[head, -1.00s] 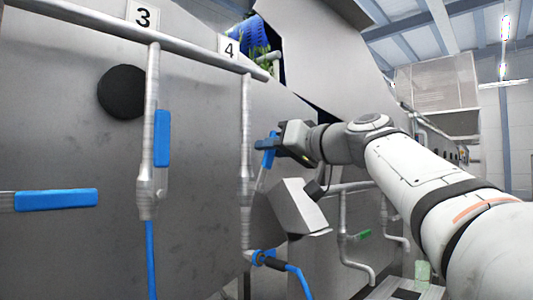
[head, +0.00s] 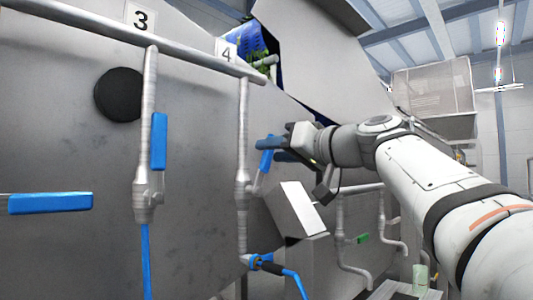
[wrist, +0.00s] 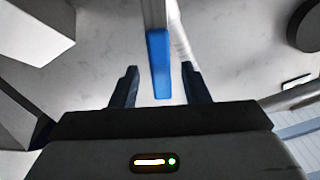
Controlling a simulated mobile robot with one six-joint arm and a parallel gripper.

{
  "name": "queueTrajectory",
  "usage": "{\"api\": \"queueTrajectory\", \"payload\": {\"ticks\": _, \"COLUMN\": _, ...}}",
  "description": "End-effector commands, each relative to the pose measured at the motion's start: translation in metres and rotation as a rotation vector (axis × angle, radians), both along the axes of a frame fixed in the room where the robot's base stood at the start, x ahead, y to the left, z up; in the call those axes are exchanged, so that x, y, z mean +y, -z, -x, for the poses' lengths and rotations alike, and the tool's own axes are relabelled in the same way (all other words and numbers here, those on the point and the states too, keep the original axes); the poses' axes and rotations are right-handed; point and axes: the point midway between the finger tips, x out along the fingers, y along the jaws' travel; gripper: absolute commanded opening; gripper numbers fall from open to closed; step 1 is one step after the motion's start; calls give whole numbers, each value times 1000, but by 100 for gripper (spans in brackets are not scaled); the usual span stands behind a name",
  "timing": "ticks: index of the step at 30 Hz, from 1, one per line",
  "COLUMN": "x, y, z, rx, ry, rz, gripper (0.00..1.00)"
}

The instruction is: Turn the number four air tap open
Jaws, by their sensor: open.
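The number four plate (head: 228,50) hangs on the upper pipe, above a vertical pipe (head: 242,130). That pipe carries a tap with a blue lever handle (head: 265,163), which slants up and outward from the pipe. My gripper (head: 272,146) is at the upper end of this handle. In the wrist view the blue handle (wrist: 159,65) lies between the two dark fingers of my gripper (wrist: 158,88), with a gap on both sides. The jaws are open.
The number three plate (head: 142,15) marks the pipe to the left, with its blue handle (head: 159,140) upright along it. Another blue handle (head: 50,203) lies level at far left. A grey box (head: 297,210) is below my gripper. A blue hose (head: 290,275) hangs below the tap.

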Motion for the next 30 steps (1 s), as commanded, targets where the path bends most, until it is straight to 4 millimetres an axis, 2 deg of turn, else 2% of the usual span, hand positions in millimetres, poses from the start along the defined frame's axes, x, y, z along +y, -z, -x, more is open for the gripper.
{"api": "queueTrajectory", "payload": {"ticks": 3, "x": -17, "y": 1, "z": 16, "rx": -2, "ry": 4, "rz": 1, "gripper": 42}}
{"api": "queueTrajectory", "payload": {"ticks": 9, "x": -35, "y": 1, "z": 34, "rx": -1, "ry": 4, "rz": -1, "gripper": 42}}
{"api": "queueTrajectory", "payload": {"ticks": 21, "x": -39, "y": 0, "z": 40, "rx": -1, "ry": -1, "rz": 0, "gripper": 42}}
{"api": "queueTrajectory", "payload": {"ticks": 26, "x": -43, "y": -1, "z": 35, "rx": 48, "ry": -9, "rz": -33, "gripper": 29}}
{"api": "queueTrajectory", "payload": {"ticks": 30, "x": -57, "y": 2, "z": 20, "rx": 237, "ry": -44, "rz": -171, "gripper": 17}}
